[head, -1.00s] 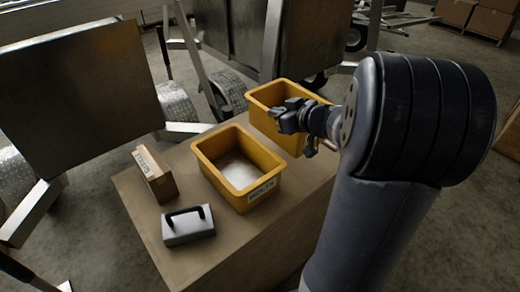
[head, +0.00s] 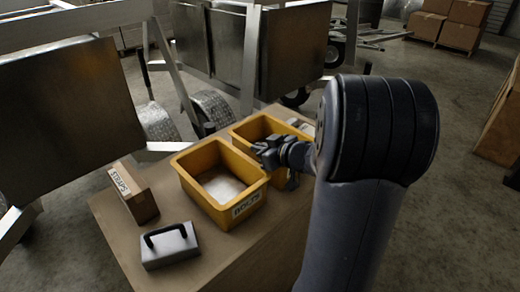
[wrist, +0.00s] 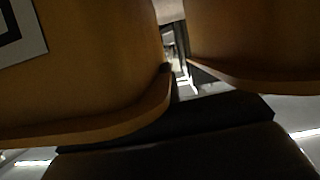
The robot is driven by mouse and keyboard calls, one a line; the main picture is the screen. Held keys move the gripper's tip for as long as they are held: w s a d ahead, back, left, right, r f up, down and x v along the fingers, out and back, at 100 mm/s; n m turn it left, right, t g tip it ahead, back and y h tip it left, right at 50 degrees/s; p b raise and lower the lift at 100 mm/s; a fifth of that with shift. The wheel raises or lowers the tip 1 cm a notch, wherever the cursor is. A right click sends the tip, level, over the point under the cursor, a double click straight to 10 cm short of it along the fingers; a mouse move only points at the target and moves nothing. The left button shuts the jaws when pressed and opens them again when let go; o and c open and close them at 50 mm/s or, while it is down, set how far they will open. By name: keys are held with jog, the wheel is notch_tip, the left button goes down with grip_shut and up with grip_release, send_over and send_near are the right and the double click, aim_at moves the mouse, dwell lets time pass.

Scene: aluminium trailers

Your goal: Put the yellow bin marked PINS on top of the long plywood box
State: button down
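Two yellow bins stand side by side on a brown wood-like block (head: 112,222). The nearer bin (head: 205,203) carries a label that reads BOLTS. The farther bin (head: 257,128) is partly hidden behind my gripper, and its label does not show. My gripper (head: 266,152) is at the near corner of the farther bin, close to the BOLTS bin's rim. In the wrist view, yellow-brown walls (wrist: 100,70) fill the left and right sides with a narrow gap between them. The fingers cannot be made out. I cannot tell which thing is the long plywood box.
A cardboard box marked STRAPS (head: 135,195) and a grey case with a black handle (head: 170,248) stand on the block's left part. Metal trailers (head: 70,110) stand behind and left. A brown box (head: 500,140) is at the right edge. Open floor (head: 460,220) lies right.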

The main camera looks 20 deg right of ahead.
jog(key=c, duration=2)
grip_release()
jog(key=shift+f, duration=0.1)
jog(key=o, duration=0.4)
jog(key=shift+r, duration=0.2)
jog(key=p+v, duration=0.3)
jog(key=v, duration=0.9)
jog(key=shift+f+p, duration=0.15)
jog(key=shift+p, duration=0.25)
